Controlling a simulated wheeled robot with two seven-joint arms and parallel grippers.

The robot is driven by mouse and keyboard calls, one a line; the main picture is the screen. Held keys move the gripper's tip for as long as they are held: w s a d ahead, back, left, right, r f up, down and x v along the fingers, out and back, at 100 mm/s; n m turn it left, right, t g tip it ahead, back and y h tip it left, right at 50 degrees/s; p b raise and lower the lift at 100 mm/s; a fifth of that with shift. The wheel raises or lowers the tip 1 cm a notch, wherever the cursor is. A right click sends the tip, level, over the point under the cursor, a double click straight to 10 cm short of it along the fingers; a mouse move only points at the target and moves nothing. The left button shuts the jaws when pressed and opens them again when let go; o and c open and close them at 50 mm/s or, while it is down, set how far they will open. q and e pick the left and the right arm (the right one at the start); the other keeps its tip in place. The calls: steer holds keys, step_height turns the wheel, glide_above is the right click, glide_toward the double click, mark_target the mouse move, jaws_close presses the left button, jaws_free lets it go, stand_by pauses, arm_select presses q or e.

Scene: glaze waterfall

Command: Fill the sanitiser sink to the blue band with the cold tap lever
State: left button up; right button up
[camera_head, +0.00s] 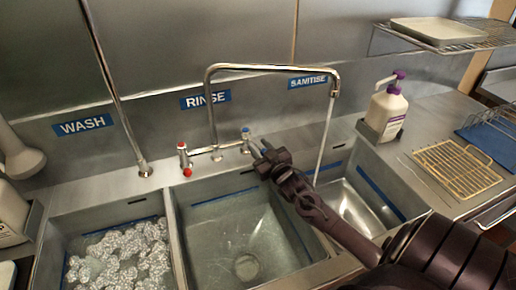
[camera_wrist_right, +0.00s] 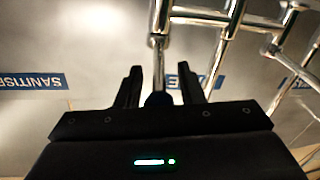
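The sanitiser sink (camera_head: 362,208) is the right-hand basin under the SANITISE label. A blue band (camera_head: 380,193) runs along its inner wall and shows uncovered. The swivel spout (camera_head: 334,88) hangs over this sink, and a thin water stream (camera_head: 325,135) falls from it. The water level is hard to tell; my right arm hides part of the basin. The blue-marked cold tap (camera_head: 246,132) stands behind the middle sink. My right gripper (camera_head: 261,148) is at this tap, fingers apart. In the wrist view a dark blue piece (camera_wrist_right: 158,99) sits between the open fingers; contact is unclear. My left gripper is out of view.
The red-marked hot tap (camera_head: 184,158) stands left of the cold tap. The rinse sink (camera_head: 245,225) is in the middle; the wash sink (camera_head: 120,255) holds suds. A pump bottle (camera_head: 386,108) and wire rack (camera_head: 457,170) stand at right.

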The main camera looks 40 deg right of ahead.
steer(key=shift+d+r, duration=0.1)
step_height(320, 180, up, 20)
steer(key=b, duration=0.2)
stand_by(0.3)
steer(key=shift+c, duration=0.2)
steer(key=shift+f, duration=0.25)
steer(key=shift+c, duration=1.3)
steer(key=f+n+p, duration=0.1)
steer(key=f, duration=0.1)
steer(key=w+a+f+p, duration=0.1)
steer(key=f, duration=0.1)
steer(key=w+f+n+h+p, duration=0.1)
steer(key=f+p, duration=0.1)
steer(key=shift+a+f+n, duration=0.3)
steer(key=shift+a+f, duration=0.1)
jaws_close()
steer(key=n+h+p, duration=0.3)
steer(key=n+p, duration=0.4)
steer(key=n, duration=0.5)
glide_toward(260, 146)
steer(key=a+f, duration=0.1)
steer(key=a, duration=0.6)
steer(key=w+d+b, duration=0.4)
steer(key=w+d, duration=0.3)
steer(key=w, duration=0.1)
steer(key=shift+w+d+r+g, duration=0.2)
steer(key=shift+w+d+g, duration=0.1)
steer(key=shift+w+d, duration=0.05)
